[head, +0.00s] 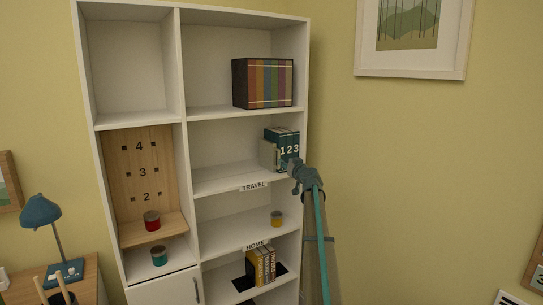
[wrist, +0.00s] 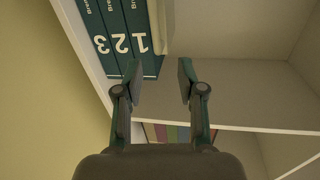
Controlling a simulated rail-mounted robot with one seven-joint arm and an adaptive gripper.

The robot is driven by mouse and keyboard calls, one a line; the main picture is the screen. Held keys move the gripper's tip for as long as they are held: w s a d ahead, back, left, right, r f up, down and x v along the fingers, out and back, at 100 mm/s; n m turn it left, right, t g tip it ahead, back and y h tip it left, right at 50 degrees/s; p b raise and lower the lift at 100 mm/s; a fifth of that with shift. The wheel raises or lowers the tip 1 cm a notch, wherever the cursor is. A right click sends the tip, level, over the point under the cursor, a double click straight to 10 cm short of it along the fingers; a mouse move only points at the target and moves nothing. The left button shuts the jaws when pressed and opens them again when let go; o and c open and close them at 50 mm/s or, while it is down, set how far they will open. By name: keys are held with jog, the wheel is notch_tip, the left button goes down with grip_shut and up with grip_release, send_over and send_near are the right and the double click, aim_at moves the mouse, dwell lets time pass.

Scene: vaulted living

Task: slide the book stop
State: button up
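The book stop (head: 267,154) is a pale upright piece at the left side of the dark green books (head: 282,136) numbered 1, 2, 3, on the shelf marked TRAVEL. In the wrist view, which is turned over, the book stop (wrist: 157,28) is a pale strip beside book 1. My gripper (head: 296,168) is in front of the right end of this shelf, close to the books. In the wrist view my gripper (wrist: 160,80) is open and empty, its fingers apart just short of the stop's edge. I cannot tell whether a finger touches anything.
The TRAVEL shelf (head: 222,176) is bare left of the stop. A row of coloured books (head: 265,83) stands on the shelf above. The HOME shelf below holds a yellow can (head: 276,219). A wooden numbered panel (head: 142,170) and a red can (head: 152,221) are in the left column.

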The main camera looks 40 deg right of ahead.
aim_at(279, 155)
jog(key=p+x, duration=0.1)
jog(key=x, duration=0.2)
jog(key=p+x, duration=0.1)
jog(key=x, duration=0.2)
jog(key=p+x, duration=0.1)
jog(key=x, duration=0.3)
jog(key=shift+s+d+r, duration=0.1)
jog(key=shift+d+r, duration=0.15)
jog(key=shift+r, duration=0.1)
jog(key=shift+c, duration=0.2)
grip_shut()
